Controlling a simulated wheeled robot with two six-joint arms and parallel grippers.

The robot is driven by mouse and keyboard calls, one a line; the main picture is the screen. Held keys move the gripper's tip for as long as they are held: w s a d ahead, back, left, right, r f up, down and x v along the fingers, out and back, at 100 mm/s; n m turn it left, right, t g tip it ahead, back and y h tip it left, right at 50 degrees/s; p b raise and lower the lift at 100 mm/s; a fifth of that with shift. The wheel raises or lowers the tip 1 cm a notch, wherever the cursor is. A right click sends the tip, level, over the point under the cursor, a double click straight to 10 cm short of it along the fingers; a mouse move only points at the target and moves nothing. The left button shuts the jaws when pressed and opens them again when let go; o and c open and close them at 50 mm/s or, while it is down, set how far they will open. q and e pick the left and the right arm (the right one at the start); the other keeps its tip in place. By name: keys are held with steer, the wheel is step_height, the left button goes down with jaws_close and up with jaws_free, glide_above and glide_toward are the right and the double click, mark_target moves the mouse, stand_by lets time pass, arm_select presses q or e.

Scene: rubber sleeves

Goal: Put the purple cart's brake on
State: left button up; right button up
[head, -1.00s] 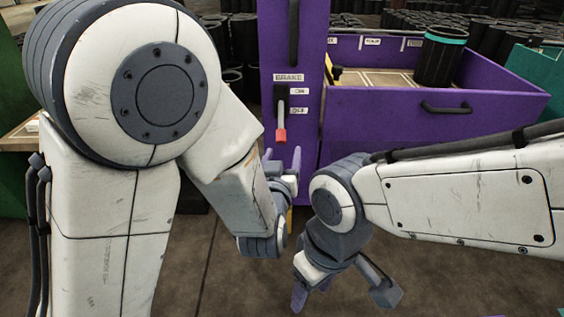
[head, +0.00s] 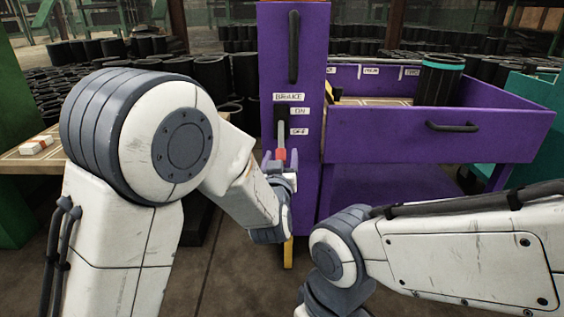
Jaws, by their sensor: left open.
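The purple cart (head: 430,148) stands in front of me with a tall purple post at its left. The post carries a BRAKE label (head: 288,97), with an ON label (head: 301,112) above an OFF label (head: 299,132). The brake lever (head: 281,133) hangs down beside the OFF label, and its red tip (head: 281,154) is at the bottom. My left gripper (head: 281,159) is open, with one finger on each side of the red tip; I cannot tell whether they touch it. My right arm comes in at lower right, and its fingers are below the picture.
A black cylinder with a teal band (head: 438,82) stands in the cart's tray. A black handle (head: 293,47) is on the post above the lever, and another (head: 452,126) is on the tray's front. Many black sleeves (head: 150,75) stand behind. A wooden table (head: 33,158) is at left.

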arm_select(q)
steer(key=shift+w, duration=0.15)
jaws_close()
stand_by(1.3)
